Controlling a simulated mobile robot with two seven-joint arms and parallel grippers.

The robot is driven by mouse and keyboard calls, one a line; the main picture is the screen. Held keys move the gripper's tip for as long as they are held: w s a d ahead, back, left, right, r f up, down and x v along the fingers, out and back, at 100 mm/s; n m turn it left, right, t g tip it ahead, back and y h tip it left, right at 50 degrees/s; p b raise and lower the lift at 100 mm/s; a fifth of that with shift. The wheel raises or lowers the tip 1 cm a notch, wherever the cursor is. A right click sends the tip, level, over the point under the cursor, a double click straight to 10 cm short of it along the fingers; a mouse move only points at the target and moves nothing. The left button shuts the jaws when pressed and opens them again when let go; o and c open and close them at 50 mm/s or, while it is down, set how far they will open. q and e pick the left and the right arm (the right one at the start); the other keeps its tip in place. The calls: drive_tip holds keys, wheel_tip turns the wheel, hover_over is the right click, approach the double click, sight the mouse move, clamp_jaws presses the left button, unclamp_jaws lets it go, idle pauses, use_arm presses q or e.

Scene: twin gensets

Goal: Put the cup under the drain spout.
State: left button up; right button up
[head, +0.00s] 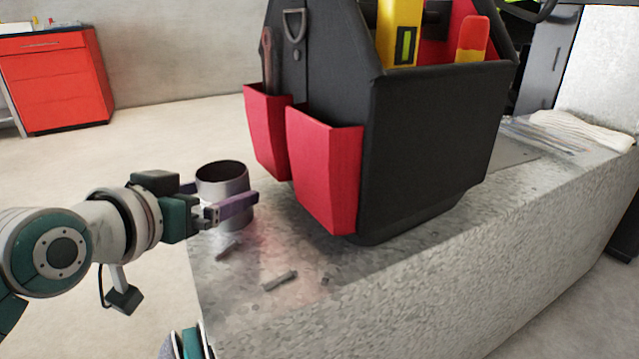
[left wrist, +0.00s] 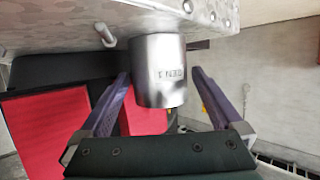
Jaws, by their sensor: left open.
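A metal cup (head: 224,178) stands upright near the left end of a grey speckled block top (head: 310,270). My left gripper (head: 227,193) is open at the cup, with one purple finger in front of it and the other partly hidden behind it. In the left wrist view the cup (left wrist: 158,72), with stamped letters on its side, is between the two spread fingers of the gripper (left wrist: 160,78). Gaps show on both sides of it there. The drain spout is not seen in either view. My right gripper is not in view.
A black tool bag (head: 430,140) with red pockets stands just right of the cup. Small bolts (head: 280,281) lie in front of the cup. A white cloth (head: 580,130) lies at the far right. A red cabinet (head: 55,80) stands back left.

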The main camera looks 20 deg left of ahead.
use_arm(q)
drive_tip(key=b+x, duration=0.1)
drive_tip(key=x, duration=0.1)
drive_tip(key=shift+w, duration=0.3)
drive_tip(key=shift+s, duration=0.1)
drive_tip(key=shift+c, duration=0.6)
drive_tip(key=c, duration=1.3)
